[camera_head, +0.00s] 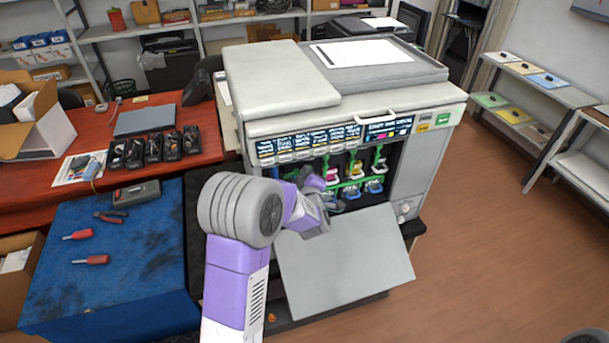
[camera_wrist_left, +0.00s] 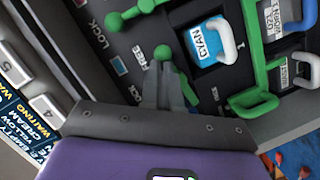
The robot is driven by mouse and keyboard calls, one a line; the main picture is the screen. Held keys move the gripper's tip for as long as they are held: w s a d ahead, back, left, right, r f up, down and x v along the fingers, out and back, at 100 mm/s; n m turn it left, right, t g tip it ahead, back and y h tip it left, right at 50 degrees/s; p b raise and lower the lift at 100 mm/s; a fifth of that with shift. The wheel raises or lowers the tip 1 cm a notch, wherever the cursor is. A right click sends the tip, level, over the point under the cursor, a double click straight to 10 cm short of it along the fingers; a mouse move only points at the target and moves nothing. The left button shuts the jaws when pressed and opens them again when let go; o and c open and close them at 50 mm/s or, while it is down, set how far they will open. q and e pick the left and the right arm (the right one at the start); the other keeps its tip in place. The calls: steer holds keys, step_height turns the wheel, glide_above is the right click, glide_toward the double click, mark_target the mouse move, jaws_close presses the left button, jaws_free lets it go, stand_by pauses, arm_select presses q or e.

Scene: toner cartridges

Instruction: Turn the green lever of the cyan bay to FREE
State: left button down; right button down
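In the left wrist view the cyan bay shows a blue cartridge label reading CYAN (camera_wrist_left: 207,42) with a white handle. The bay's green lever (camera_wrist_left: 162,53) has its round knob just beside the FREE marking, with LOCK printed further up and left. My left gripper (camera_wrist_left: 167,72) has its grey fingers close together, tips right at the lever just below the knob. Part of the green lever shows to the right of the fingers; whether they pinch it or only touch it is unclear. In the head view my left gripper (camera_head: 322,208) reaches into the printer's open front, hiding part of the bays.
The printer (camera_head: 430,155) has its front door (camera_head: 345,265) folded down below the bays. Other bays with green levers and handles stand close beside the cyan one. A blue-covered table (camera_head: 140,250) with tools is on the left; open floor lies right.

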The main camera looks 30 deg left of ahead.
arm_select(q)
steer(key=shift+d, duration=0.1)
steer(key=s+a+r+v, duration=0.1)
steer(key=a+r+v, duration=0.1)
steer(key=v, duration=1.1)
steer(key=s+d+f+m+g+h, duration=0.15)
steer(key=d+f+m+h, duration=0.25)
steer(key=f, duration=0.7)
steer(key=d+f+m+g+h, duration=0.25)
steer(key=d+f+m, duration=0.2)
steer(key=f, duration=0.55)
steer(key=s+d+f+m+g+h+b, duration=0.1)
steer(key=s+d+f+m+g+h, duration=0.2)
steer(key=s+d+f, duration=0.3)
steer(key=s+d+f+m+g+h+b, duration=0.1)
steer(key=s+d+f+m+g+h, duration=0.3)
steer(key=s+f, duration=0.7)
steer(key=shift+s+d+f+g, duration=0.3)
steer(key=shift+s+d+g, duration=0.35)
steer(key=shift+d+g, duration=0.25)
arm_select(e)
steer(key=shift+s+a+f, duration=0.15)
steer(key=shift+f, duration=0.35)
steer(key=shift+s+a+f, duration=0.1)
steer(key=shift+s+f, duration=0.05)
steer(key=shift+f, duration=0.3)
